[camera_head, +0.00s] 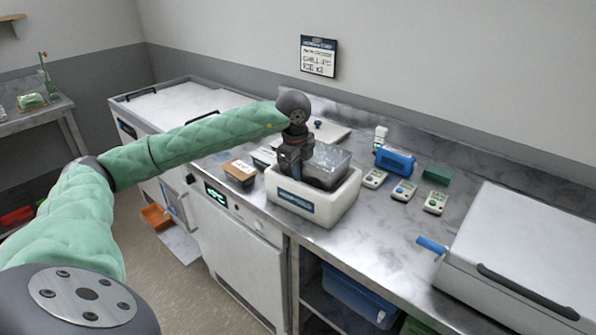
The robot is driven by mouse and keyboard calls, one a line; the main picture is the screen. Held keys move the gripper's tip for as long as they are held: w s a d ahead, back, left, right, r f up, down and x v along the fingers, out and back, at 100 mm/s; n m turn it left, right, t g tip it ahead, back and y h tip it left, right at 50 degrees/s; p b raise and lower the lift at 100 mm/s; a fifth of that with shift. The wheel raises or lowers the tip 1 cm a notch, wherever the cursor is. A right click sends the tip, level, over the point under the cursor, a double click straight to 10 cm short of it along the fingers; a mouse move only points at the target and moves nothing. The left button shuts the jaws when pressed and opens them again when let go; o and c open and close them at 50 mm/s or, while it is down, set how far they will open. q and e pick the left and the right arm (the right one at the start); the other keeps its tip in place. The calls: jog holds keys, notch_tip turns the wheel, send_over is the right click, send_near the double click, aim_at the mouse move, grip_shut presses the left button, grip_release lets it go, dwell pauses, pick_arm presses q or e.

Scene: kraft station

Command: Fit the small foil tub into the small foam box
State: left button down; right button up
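The white foam box (322,211) stands on the steel counter, with a blue label on its front. The shiny grey foil tub (332,158) is at the box's opening, its upper part showing above the rim. Its lower part is hidden by the box wall and my gripper, so I cannot tell how deep it sits. My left gripper (312,178) points down over the box at the tub's near left side, touching it or very close. Its fingertips are dark and partly hidden, so their grip is unclear. My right gripper is out of view.
A brown-topped small box (240,171) stands left of the foam box. To the right are several small meters (403,191), a blue case (394,161) and a green block (437,174). A large lidded chest (525,250) fills the right end. Bare counter lies before it.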

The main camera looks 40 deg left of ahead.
pick_arm(q)
jog(key=shift+f+b, duration=0.75)
jog(key=shift+f, duration=0.15)
dwell(0.4)
jog(key=c, duration=1.2)
grip_release()
jog(key=shift+o, duration=0.2)
jog(key=shift+r, duration=0.15)
jog(key=shift+r+p, duration=1.85)
jog(key=shift+r, duration=2.5)
